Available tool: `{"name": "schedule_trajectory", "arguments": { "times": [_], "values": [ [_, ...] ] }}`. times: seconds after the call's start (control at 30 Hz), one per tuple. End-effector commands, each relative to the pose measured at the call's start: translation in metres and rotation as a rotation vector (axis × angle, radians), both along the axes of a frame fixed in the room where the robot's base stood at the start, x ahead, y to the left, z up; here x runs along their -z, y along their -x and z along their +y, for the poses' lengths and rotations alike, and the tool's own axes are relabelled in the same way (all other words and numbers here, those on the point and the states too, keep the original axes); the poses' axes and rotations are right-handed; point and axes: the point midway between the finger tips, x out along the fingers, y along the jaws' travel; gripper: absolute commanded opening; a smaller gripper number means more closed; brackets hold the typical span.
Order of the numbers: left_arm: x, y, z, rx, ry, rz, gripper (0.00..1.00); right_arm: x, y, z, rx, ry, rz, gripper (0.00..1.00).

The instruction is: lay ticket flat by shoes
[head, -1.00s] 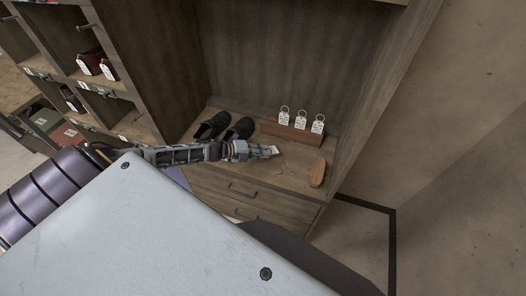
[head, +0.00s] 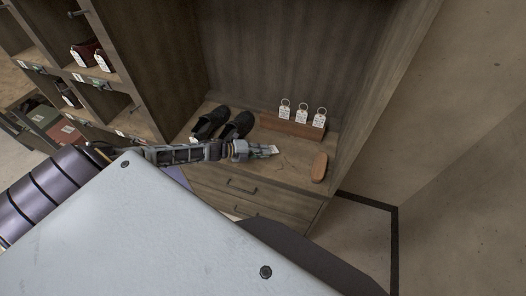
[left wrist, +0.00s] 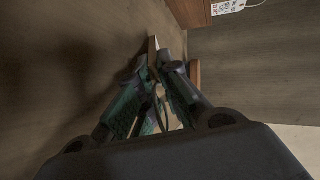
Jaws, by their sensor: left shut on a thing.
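A pair of black shoes (head: 238,125) stands on the wooden counter (head: 292,172), toward its left side. My left gripper (head: 262,151) is over the counter, in front of and to the right of the shoes. It is shut on a small white ticket (head: 275,149), which sticks out past the fingertips to the right. In the left wrist view, the fingers (left wrist: 158,65) close on the ticket (left wrist: 152,48), seen nearly edge-on. Whether the ticket touches the counter I cannot tell. My right gripper is not in view.
A wooden rack (head: 293,124) with three white ringed tags stands behind the gripper. A brown oblong brush-like object (head: 319,167) lies at the counter's right. Drawers (head: 240,187) are below. Cubbies with tagged goods (head: 82,55) rise at left.

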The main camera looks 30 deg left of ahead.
Motion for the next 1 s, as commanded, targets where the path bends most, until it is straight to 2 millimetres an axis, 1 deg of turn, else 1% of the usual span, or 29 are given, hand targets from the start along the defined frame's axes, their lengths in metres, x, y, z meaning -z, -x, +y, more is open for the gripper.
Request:
{"name": "schedule_trajectory", "arguments": {
  "times": [0.03, 0.07, 0.23, 0.43, 0.53, 0.67, 0.87, 1.0],
  "values": [
    [0.000, 0.000, 0.000, 0.000, 0.000, 0.000, 0.00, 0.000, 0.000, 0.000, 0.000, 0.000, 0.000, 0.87],
    [0.000, 0.000, 0.000, 0.000, 0.000, 0.000, 0.10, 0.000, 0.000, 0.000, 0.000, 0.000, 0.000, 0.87],
    [0.000, 0.000, 0.000, 0.000, 0.000, 0.000, 0.32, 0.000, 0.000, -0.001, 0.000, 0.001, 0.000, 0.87],
    [0.000, 0.000, 0.000, 0.000, 0.000, 0.000, 0.32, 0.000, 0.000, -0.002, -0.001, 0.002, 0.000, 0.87],
    [0.000, 0.000, 0.000, 0.000, -0.001, 0.001, 0.32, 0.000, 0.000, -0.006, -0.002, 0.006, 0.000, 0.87],
    [-0.002, 0.000, 0.001, 0.000, -0.001, 0.001, 0.32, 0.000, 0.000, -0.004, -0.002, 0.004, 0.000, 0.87],
    [-0.012, 0.000, 0.000, 0.000, -0.001, 0.001, 0.32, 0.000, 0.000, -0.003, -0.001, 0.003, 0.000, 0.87],
    [-0.025, 0.000, 0.000, 0.001, -0.001, 0.000, 0.32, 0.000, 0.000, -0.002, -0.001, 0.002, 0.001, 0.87]
  ]
}}
